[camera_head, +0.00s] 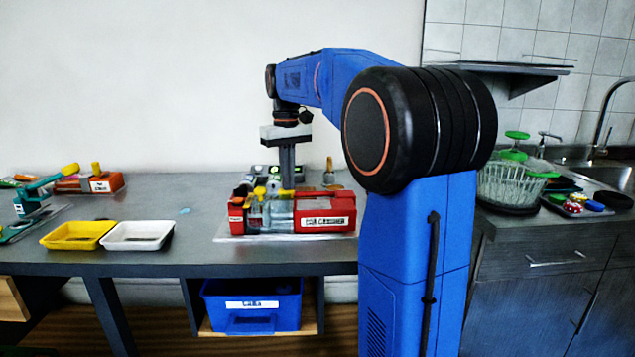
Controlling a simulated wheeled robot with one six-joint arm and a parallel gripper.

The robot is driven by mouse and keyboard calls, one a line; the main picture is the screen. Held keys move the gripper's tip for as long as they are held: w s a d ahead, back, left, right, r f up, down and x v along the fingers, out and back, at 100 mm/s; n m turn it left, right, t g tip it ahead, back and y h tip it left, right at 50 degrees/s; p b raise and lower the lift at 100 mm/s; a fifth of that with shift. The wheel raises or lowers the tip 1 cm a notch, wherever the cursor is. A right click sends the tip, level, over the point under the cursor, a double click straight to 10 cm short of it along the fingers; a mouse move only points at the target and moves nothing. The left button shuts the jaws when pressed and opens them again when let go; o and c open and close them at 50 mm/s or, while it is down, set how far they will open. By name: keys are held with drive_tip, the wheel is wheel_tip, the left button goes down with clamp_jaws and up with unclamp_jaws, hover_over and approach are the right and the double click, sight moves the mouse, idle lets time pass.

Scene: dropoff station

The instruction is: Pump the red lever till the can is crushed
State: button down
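A red can crusher (325,208) with white labels stands on a pale base plate near the table's front edge. Yellow parts and a greyish middle section show at its left half. I cannot make out a can in it, and no red lever stands out clearly from the red body. My gripper (287,183) points straight down over the crusher's middle, with its dark fingers reaching to or behind the top of the crusher. I see the fingers edge-on, so whether they touch or hold anything is hidden.
A yellow tray (77,236) and a white tray (137,236) lie left of the crusher. A teal-levered device (38,195) and an orange device (90,183) stand further left. A labelled blue bin (252,310) sits under the table. A dish rack (513,185) stands right.

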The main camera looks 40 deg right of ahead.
drive_tip(key=shift+f, duration=0.2)
drive_tip(key=shift+d+f, duration=0.1)
drive_tip(key=shift+f, duration=0.7)
drive_tip(key=shift+s+d+r, duration=0.1)
drive_tip(key=shift+d+r, duration=0.05)
drive_tip(key=shift+r, duration=1.05)
drive_tip(key=shift+s+d+r, duration=0.1)
drive_tip(key=shift+r, duration=1.15)
drive_tip(key=shift+s+d+r, duration=0.1)
drive_tip(key=shift+d+r, duration=0.05)
drive_tip(key=shift+r, duration=1.05)
